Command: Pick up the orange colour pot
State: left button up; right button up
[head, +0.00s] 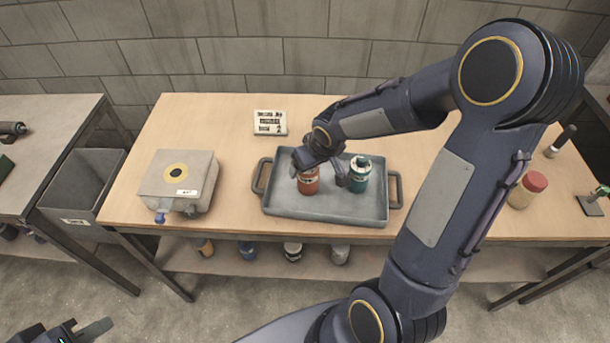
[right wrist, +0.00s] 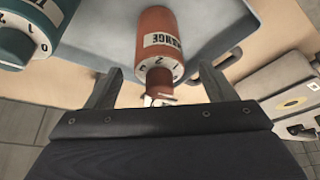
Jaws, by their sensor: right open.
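The orange colour pot (head: 309,182) stands in the left half of the grey tray (head: 330,207), partly covered by my right gripper in the head view. In the right wrist view the orange pot (right wrist: 156,40), with a white label reading "ANGE", lies between the open fingers of my right gripper (right wrist: 158,82). A gap shows on both sides of it. A teal pot (head: 360,174) stands to its right in the tray and also shows at the upper left of the right wrist view (right wrist: 20,35). My left gripper (head: 85,330) is partly cut off at the lower left, away from the table.
A grey box with a yellow disc (head: 178,178) sits left of the tray. A white sign (head: 270,122) lies behind it. A red-lidded jar (head: 527,190) stands at the right. Several pots sit on the lower shelf (head: 265,259). Bare tabletop (head: 205,125) is free at the back left.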

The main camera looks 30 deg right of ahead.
jog(key=x, duration=0.4)
jog(key=shift+d+f, duration=0.1)
jog(key=shift+f, duration=0.05)
jog(key=shift+s, duration=0.1)
jog(key=c, duration=1.1)
jog(key=shift+c, duration=0.2)
